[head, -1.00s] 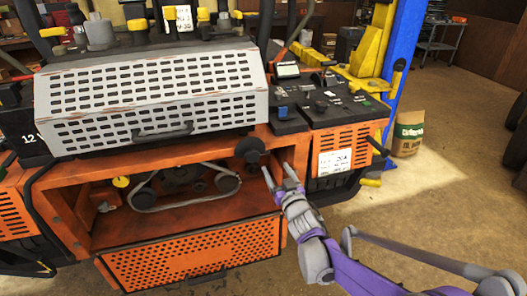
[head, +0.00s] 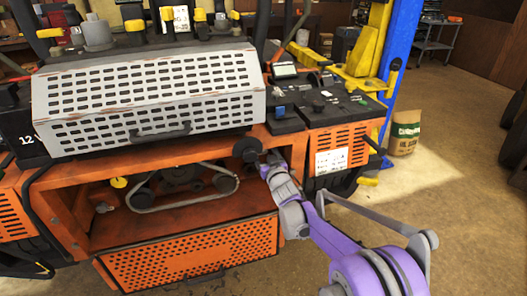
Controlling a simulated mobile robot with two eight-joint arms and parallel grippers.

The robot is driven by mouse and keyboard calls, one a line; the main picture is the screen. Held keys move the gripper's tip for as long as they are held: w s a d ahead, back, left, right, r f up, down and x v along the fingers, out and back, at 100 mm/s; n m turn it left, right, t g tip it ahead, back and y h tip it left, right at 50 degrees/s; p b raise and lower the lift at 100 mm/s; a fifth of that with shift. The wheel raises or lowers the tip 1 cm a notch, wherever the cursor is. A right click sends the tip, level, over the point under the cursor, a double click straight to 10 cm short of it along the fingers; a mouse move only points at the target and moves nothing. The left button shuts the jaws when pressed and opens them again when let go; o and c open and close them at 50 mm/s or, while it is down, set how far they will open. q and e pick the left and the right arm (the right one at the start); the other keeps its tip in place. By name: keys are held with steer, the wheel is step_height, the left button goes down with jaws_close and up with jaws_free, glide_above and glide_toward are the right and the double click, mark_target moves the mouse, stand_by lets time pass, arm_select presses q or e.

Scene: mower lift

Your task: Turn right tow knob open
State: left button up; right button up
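A round black knob (head: 247,149) sits at the upper right corner of the orange mower's open front bay. It looks like the tow knob, though no label on it can be read. My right gripper (head: 270,162) is just right of and below the knob, close against the orange frame. Its fingers are foreshortened and partly lost against the dark parts, so I cannot tell whether they touch the knob or how far apart they are. My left gripper is out of view.
The bay holds a belt on pulleys (head: 182,190) and a yellow knob (head: 119,182) at left. A perforated grey cover (head: 150,95) overhangs it; an orange perforated panel (head: 190,256) is below. A blue lift post (head: 402,50) stands right.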

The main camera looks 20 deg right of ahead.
jaws_close()
steer(key=shift+n, duration=0.4)
steer(key=n+p, duration=0.3)
steer(key=n, duration=1.3)
steer(key=shift+n, duration=0.7)
